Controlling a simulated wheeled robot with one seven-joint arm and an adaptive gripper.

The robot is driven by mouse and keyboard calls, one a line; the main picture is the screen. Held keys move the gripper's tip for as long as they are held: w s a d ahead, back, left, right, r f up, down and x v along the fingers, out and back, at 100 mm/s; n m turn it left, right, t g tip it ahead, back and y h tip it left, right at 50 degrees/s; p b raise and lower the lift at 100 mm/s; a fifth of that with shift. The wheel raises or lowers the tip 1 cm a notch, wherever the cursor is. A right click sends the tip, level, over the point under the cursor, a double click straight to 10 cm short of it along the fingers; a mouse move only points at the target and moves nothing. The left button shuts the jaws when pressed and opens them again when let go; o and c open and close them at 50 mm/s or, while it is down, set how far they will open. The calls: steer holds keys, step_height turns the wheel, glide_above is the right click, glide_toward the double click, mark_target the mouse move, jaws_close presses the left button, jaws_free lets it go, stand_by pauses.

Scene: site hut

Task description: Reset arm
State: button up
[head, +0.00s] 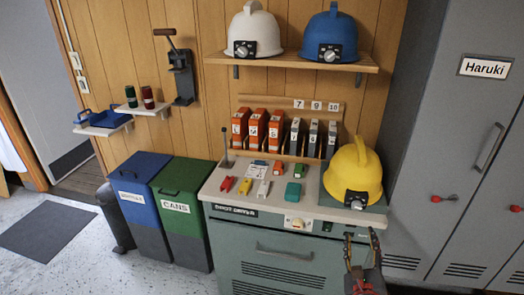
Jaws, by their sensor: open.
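My gripper (360,242) shows at the lower right of the head view, in front of the right end of the grey cabinet labelled as a boot dryer (232,225). Its fingers point up and are apart, with nothing seen between them. A yellow helmet (354,170) with a lamp sits on the right end of the cabinet top, above and behind the gripper. The gripper looks apart from the helmet, but the distance is hard to tell.
Small coloured items, such as a red one (226,184), lie on the cabinet top. Numbered units stand in a rack (275,155) behind. White (255,32) and blue (329,35) helmets sit on a shelf. Bins (182,200) stand left, grey lockers (440,150) right.

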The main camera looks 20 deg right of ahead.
steer(key=s+a+f+n+g+y, duration=0.2)
steer(key=s+f+n+g+y, duration=0.15)
steer(key=f+n, duration=0.45)
steer(key=s+a+f+n+g+y, duration=0.25)
steer(key=f+n+g, duration=0.2)
steer(key=n, duration=0.65)
steer(key=s+a+r+n+y+p, duration=0.1)
steer(key=s+a+r+n+p, duration=0.1)
steer(key=a+r+n, duration=0.6)
steer(key=s+a+r+n+g+y+p, duration=0.1)
steer(key=a+r+n+p, duration=0.4)
steer(key=r, duration=1.4)
steer(key=s+a+n+y, duration=0.1)
steer(key=s+a+n, duration=0.1)
steer(key=a+n, duration=0.2)
steer(key=shift+a+r+g+y, duration=0.2)
steer(key=shift+a+g+y, duration=0.1)
steer(key=shift+a, duration=1.5)
